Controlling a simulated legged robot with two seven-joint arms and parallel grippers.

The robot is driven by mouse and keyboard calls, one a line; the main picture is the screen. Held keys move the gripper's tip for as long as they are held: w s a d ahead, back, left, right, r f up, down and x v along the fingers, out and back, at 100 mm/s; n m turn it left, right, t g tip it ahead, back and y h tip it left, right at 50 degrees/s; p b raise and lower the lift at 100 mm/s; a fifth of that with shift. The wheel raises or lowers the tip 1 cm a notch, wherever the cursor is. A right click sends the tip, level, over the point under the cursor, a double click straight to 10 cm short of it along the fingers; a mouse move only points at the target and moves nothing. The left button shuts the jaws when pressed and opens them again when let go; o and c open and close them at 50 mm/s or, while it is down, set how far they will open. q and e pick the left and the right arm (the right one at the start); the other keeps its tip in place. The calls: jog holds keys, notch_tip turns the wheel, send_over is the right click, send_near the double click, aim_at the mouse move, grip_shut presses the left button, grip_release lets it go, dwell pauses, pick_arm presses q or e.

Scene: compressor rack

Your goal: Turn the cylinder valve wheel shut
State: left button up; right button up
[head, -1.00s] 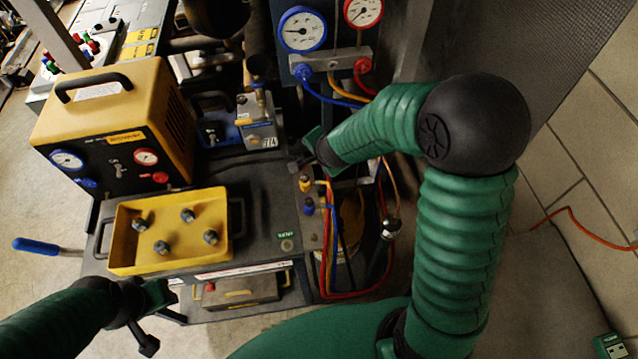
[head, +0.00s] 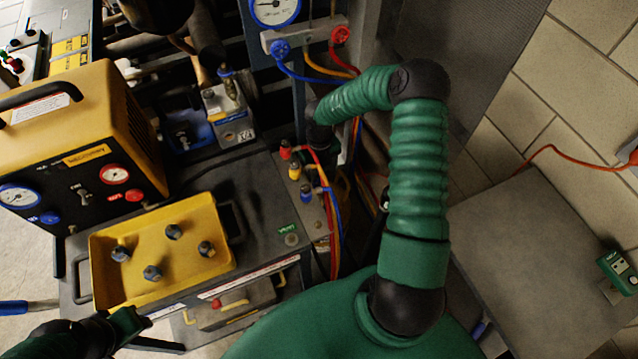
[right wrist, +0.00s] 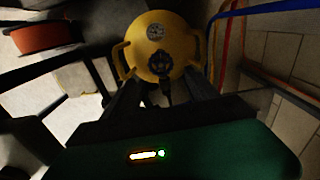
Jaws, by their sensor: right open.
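The yellow cylinder (right wrist: 151,41) shows from above in the right wrist view, with a yellow handle on each side. Its dark valve wheel (right wrist: 158,65) sits near the middle of its top. My right gripper (right wrist: 163,84) is open, with its dark fingers pointing toward the wheel and spread either side below it in the picture. I see no grip on the wheel, and contact is unclear.
Red, yellow and blue hoses (head: 328,200) hang close beside my right gripper. The rack bench holds a yellow tray (head: 222,270) with several fittings and a yellow recovery unit (head: 60,120). A gauge manifold (head: 305,35) is above.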

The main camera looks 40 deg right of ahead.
aim_at(320, 185)
jog(key=f, duration=0.4)
jog(key=shift+a+f+b, duration=0.3)
jog(key=shift+a+b, duration=0.05)
jog(key=shift+d+f, duration=0.3)
jog(key=shift+f, duration=0.35)
jog(key=shift+d+f, duration=0.25)
jog(key=shift+f, duration=0.35)
jog(key=shift+d+f, duration=0.2)
jog(key=shift+d, duration=0.1)
jog(key=shift+a+r, duration=0.2)
jog(key=shift+a, duration=0.15)
jog(key=shift+c, duration=0.5)
jog(key=shift+a, duration=0.2)
jog(key=c, duration=0.5)
jog(key=shift+d, duration=0.25)
jog(key=c, duration=0.8)
pick_arm(q)
jog(key=shift+s+d+f, duration=0.15)
jog(key=shift+d+f, duration=0.15)
jog(key=shift+f, duration=0.3)
pick_arm(e)
jog(key=shift+o, duration=0.2)
pick_arm(q)
jog(key=shift+a+r, duration=0.1)
jog(key=shift+a, duration=0.05)
pick_arm(e)
jog(key=shift+a, duration=0.15)
